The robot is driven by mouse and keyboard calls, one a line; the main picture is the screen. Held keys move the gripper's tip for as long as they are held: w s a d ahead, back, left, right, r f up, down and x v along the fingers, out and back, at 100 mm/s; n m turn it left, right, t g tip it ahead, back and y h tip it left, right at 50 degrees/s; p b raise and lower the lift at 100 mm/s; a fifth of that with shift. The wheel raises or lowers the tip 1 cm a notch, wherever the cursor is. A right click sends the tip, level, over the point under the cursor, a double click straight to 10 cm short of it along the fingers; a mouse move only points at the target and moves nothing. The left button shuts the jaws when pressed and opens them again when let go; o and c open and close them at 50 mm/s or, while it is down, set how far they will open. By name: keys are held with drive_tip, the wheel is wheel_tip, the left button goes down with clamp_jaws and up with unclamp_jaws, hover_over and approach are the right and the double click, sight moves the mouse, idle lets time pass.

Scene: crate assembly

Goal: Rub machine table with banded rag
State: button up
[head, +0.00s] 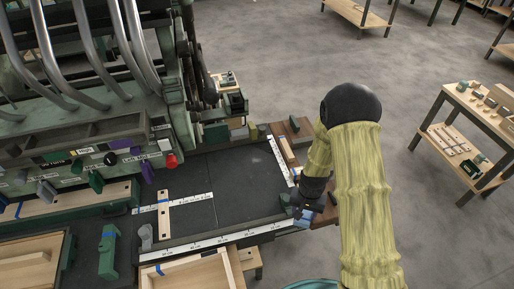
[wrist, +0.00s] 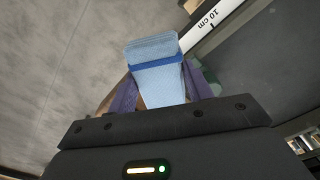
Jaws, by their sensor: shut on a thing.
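The banded rag (wrist: 158,78) is a light blue folded cloth with a darker blue band across it. My gripper (wrist: 160,92) is shut on it, with a purple finger on each side. In the head view my gripper (head: 303,207) is at the right front corner of the machine table (head: 235,178), a dark flat plate edged with white rulers. A small blue bit of the rag (head: 306,215) shows there, mostly hidden by my gripper. I cannot tell whether the rag touches the table.
A wooden strip (head: 164,214) lies on the table's left part. A green clamp-like block (head: 108,252) and an open wooden box (head: 195,272) are at the front. The green machine (head: 90,110) with a red knob stands at the left. A shelf table (head: 480,125) stands apart at right.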

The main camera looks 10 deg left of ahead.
drive_tip(key=w+d+n, duration=0.1)
drive_tip(key=w+d, duration=0.1)
drive_tip(key=d, duration=0.9)
drive_tip(key=shift+w+f, duration=0.2)
drive_tip(key=shift+w, duration=0.15)
drive_tip(key=shift+d, duration=0.1)
